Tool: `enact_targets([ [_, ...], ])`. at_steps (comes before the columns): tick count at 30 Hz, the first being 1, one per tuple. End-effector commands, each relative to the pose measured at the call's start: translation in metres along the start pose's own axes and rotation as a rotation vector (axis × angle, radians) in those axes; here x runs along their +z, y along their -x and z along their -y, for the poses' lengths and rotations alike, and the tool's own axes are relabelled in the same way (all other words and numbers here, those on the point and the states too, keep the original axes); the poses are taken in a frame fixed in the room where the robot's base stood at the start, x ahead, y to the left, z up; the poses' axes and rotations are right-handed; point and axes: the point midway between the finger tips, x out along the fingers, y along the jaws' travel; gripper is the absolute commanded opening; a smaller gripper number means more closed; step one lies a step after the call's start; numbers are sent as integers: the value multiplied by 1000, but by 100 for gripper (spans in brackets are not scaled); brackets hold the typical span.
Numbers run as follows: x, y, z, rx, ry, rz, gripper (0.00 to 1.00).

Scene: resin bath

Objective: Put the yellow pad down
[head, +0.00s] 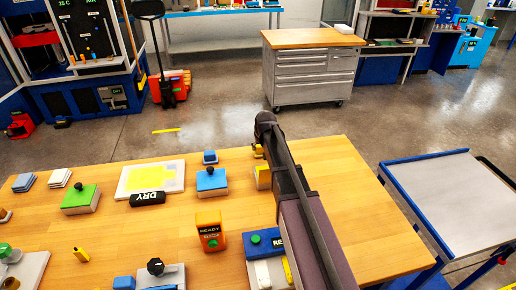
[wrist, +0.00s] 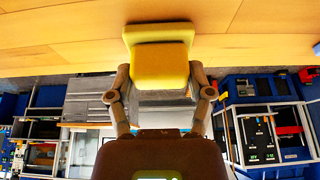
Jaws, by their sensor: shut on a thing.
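The yellow pad (head: 263,177) is at the right part of the wooden table, partly hidden behind my arm in the head view. My gripper (head: 260,150) is beside it there, and its fingertips are mostly hidden. In the wrist view, my gripper (wrist: 160,72) has a finger on each side of the yellow pad (wrist: 160,62) and is shut on it. A wider yellow part of the pad shows beyond the fingers, against the wood. I cannot tell whether the pad touches the tabletop.
On the wooden table (head: 120,235) stand a blue pad (head: 211,181), a green pad (head: 80,198), a white-framed yellow panel (head: 150,177) with a black DRY label (head: 147,198), and an orange READY box (head: 210,232). A grey cart (head: 440,195) stands at the right.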

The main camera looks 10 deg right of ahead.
Motion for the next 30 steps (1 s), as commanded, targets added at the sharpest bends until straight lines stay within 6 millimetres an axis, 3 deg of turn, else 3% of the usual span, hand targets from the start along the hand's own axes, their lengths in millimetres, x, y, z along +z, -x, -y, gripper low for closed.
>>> enact_targets([
  [4, 2, -4, 0, 0, 0, 0, 29],
  [5, 2, -3, 0, 0, 0, 0, 70],
  [8, 1, -3, 0, 0, 0, 0, 100],
  [30, 0, 7, -1, 0, -1, 0, 100],
])
